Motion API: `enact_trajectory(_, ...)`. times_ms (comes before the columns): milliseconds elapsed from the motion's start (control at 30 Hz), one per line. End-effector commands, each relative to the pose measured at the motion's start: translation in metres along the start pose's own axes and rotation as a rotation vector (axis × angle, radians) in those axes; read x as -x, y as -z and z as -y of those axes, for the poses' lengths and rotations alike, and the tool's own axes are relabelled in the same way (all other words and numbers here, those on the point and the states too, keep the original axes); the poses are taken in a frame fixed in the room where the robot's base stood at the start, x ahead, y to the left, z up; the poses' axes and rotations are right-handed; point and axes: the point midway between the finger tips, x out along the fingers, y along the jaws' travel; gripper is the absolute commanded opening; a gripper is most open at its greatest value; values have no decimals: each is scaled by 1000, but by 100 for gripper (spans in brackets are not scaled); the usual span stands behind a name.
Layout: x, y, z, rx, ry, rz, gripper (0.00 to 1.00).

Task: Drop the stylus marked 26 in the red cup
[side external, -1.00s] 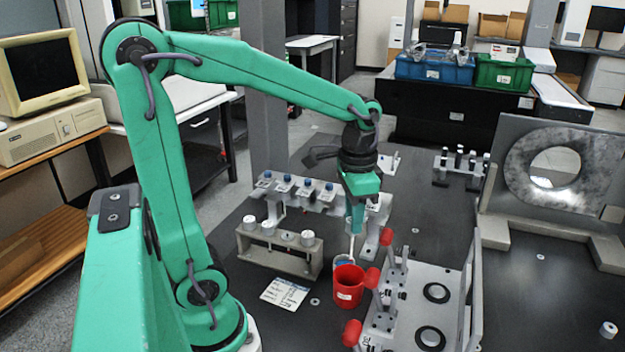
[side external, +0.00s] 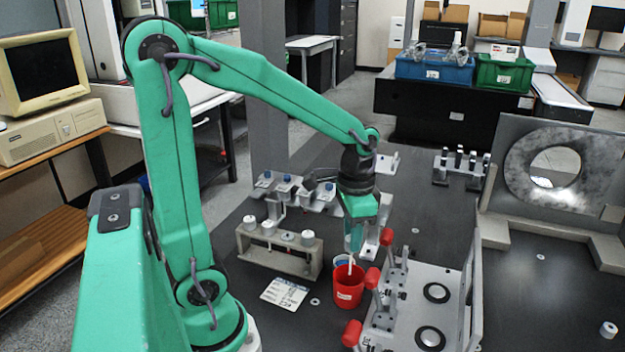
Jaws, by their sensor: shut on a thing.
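My gripper (side external: 352,248) points down just above the red cup (side external: 348,290). It is shut on a thin white stylus (side external: 350,265), which hangs nearly upright. The stylus's lower end overlaps the cup's mouth in the picture and seems to be at or just inside the rim. Any number on the stylus is too small to read. The red cup stands upright on the dark table.
A fixture plate with red-handled clamps (side external: 402,305) is directly right. A rack with white-capped pieces (side external: 280,250) and a blue-capped rack (side external: 300,188) stand left. A printed card (side external: 285,293) lies in front.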

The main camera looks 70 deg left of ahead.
Motion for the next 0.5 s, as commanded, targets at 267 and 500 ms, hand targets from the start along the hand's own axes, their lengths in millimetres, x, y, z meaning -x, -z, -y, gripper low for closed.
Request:
enact_trajectory(267, -14, 0, 0, 0, -1, 2, 4)
enact_trajectory(500, -26, -1, 0, 0, -1, 2, 4)
